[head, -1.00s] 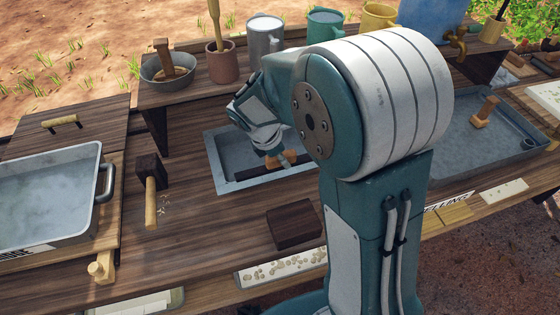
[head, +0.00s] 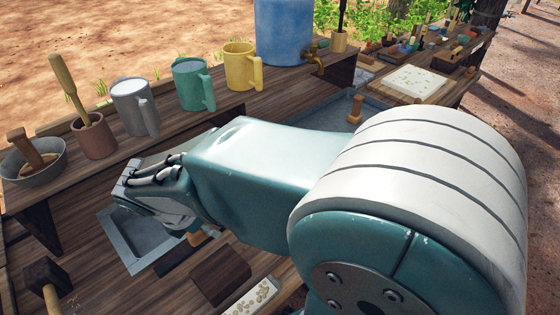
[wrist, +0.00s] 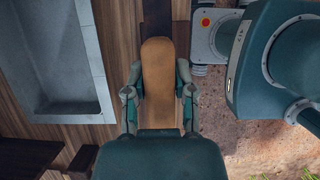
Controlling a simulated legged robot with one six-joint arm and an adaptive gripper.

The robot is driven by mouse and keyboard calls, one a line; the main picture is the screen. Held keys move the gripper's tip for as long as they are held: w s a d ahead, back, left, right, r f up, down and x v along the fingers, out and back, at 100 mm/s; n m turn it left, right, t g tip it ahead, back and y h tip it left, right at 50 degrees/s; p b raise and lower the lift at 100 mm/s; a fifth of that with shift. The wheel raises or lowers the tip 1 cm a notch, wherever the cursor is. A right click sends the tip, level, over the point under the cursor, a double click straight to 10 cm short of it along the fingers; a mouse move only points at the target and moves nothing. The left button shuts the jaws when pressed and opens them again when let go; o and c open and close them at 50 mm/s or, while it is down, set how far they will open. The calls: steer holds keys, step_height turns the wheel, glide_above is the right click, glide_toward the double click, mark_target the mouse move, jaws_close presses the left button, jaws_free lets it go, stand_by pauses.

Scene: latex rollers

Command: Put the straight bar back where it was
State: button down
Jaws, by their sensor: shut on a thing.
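The straight bar (head: 184,257) is a dark strip with an orange-brown wooden handle (wrist: 158,75). In the wrist view, my gripper (wrist: 158,92) has its two fingers closed on either side of the handle, and a dark end of the bar shows beyond it. In the head view the bar is beside the near edge of the sunken grey basin (head: 124,250), largely hidden by my arm. I cannot tell whether the bar touches the worktop. The basin lies left of the gripper in the wrist view (wrist: 100,75).
A dark brown block (head: 220,275) lies near the bar. A mallet (head: 46,280) is at the left. A raised shelf behind holds a bowl (head: 50,172), a mortar (head: 92,138), and grey (head: 130,105), green (head: 190,85) and yellow (head: 238,65) mugs. A blue barrel (head: 283,30) stands beyond.

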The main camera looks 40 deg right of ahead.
steer(key=w+d+f, duration=0.1)
steer(key=w+d, duration=0.5)
steer(key=d, duration=0.5)
steer(key=w+d+f, duration=0.1)
steer(key=w+d, duration=0.5)
steer(key=d, duration=0.5)
steer(key=s+d+f, duration=0.2)
steer(key=s+d, duration=0.1)
steer(key=d, duration=0.9)
steer(key=s+d+f, duration=0.1)
steer(key=s+d, duration=0.1)
steer(key=d, duration=1.1)
steer(key=shift+m, duration=0.3)
steer(key=w+d+f, duration=0.2)
steer(key=d+f, duration=0.1)
steer(key=w+d+f, duration=0.3)
steer(key=d, duration=0.1)
steer(key=w+d+f, duration=0.3)
steer(key=shift+w+d+f, duration=0.2)
steer(key=shift+w+f, duration=0.05)
steer(key=shift+f, duration=0.1)
steer(key=shift+w+d+f, duration=0.15)
steer(key=shift+f, duration=0.45)
step_height(320, 180, down, 2)
steer(key=shift+f, duration=0.2)
